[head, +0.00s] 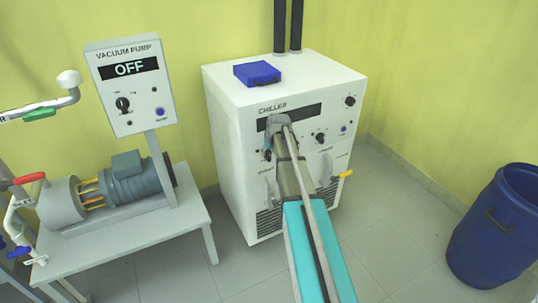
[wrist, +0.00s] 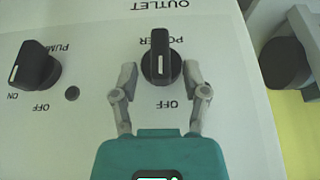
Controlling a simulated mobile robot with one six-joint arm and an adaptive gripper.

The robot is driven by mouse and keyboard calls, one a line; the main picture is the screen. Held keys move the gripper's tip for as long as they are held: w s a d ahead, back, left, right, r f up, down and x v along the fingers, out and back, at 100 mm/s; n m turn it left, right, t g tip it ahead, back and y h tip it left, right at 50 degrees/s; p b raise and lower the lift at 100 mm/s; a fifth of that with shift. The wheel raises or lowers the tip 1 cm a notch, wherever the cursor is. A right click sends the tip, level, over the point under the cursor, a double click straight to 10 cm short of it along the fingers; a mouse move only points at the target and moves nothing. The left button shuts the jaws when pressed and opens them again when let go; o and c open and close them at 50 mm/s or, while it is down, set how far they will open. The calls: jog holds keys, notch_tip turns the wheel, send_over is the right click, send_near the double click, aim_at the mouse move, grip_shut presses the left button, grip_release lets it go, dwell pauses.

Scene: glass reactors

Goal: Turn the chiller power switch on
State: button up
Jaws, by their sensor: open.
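The chiller (head: 232,120) is a white cabinet with a dark, blank display (head: 305,115) at the top of its front. My gripper (head: 270,142) reaches the left part of that front and hides the power switch in the head view. In the wrist view, which shows the labels upside down, the power switch (wrist: 161,58) is a black rotary knob. The white line on it points toward the picture's bottom, near the OFF label. My gripper (wrist: 160,72) is open, with one grey finger on each side of the knob. I cannot tell whether either finger touches it.
A black pump knob (wrist: 35,66) sits left of the power switch in the wrist view. A blue case (head: 257,73) lies on the chiller. The vacuum pump panel (head: 130,85) reads OFF at left. A blue barrel (head: 490,235) stands at right. Floor between is clear.

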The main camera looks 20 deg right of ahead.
jog(key=shift+c, duration=0.3)
grip_shut()
jog(key=shift+y, duration=0.3)
jog(key=shift+d+f+m+y+b, duration=0.1)
jog(key=shift+d+m+y+b, duration=0.15)
jog(key=shift+y, duration=0.3)
jog(key=shift+d+f+m+y+b, duration=0.1)
jog(key=shift+y+b, duration=0.2)
jog(key=shift+y, duration=0.25)
jog(key=y+b, duration=0.2)
jog(key=b, duration=0.1)
jog(key=d+m+y+b, duration=0.1)
jog(key=y+b, duration=0.1)
jog(key=y, duration=0.1)
jog(key=f+m+y+b, duration=0.1)
jog(key=y+b, duration=0.2)
jog(key=shift+d+f+t+b, duration=0.1)
jog(key=shift+d+t+b, duration=0.1)
jog(key=shift+t+b, duration=0.15)
jog(key=shift+y, duration=0.3)
